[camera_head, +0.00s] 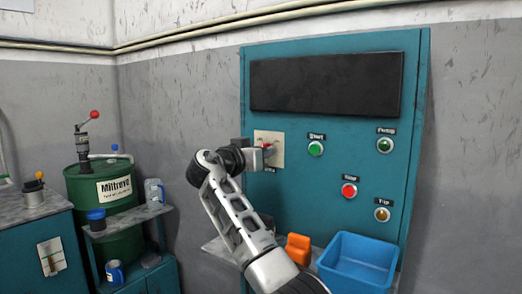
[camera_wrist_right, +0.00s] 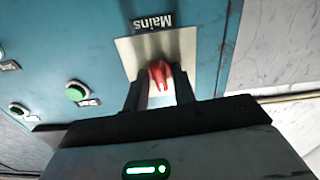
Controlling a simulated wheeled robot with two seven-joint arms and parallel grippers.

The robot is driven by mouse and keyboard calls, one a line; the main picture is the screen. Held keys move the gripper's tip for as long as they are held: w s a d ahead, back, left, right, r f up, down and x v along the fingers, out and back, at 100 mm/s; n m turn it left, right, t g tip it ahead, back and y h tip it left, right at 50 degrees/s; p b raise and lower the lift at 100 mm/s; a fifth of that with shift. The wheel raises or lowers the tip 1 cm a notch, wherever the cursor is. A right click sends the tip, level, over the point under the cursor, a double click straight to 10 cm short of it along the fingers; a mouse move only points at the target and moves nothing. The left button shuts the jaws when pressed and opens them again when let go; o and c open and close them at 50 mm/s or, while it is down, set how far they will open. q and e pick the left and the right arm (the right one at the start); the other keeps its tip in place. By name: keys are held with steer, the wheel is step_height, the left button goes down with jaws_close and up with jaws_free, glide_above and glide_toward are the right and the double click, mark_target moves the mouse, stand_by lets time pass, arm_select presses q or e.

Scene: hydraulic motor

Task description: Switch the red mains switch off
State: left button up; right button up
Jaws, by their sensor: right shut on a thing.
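The red mains switch (camera_head: 267,146) sits on a pale plate (camera_head: 276,160) on the left of the teal control panel, partly hidden by my gripper. In the right wrist view the red switch handle (camera_wrist_right: 160,75) lies between my fingers, below the upside-down "Mains" label (camera_wrist_right: 153,24). My right gripper (camera_head: 268,152) is at the plate, its fingers (camera_wrist_right: 160,92) on both sides of the handle and shut on it. My left gripper is not in view.
Green start button (camera_head: 315,149), red stop button (camera_head: 349,190) and other panel buttons lie to the right. A blue bin (camera_head: 358,262) and an orange object (camera_head: 298,248) stand below. A green drum (camera_head: 104,187) stands at the left.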

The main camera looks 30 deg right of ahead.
arm_select(q)
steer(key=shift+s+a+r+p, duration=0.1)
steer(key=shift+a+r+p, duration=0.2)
steer(key=shift+p, duration=0.6)
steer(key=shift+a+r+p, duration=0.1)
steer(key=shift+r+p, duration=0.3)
steer(key=shift+p, duration=0.5)
arm_select(e)
steer(key=shift+n, duration=3.9)
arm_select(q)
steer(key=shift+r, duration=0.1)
arm_select(e)
steer(key=shift+n, duration=0.3)
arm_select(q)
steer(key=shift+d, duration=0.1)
arm_select(e)
steer(key=o, duration=0.7)
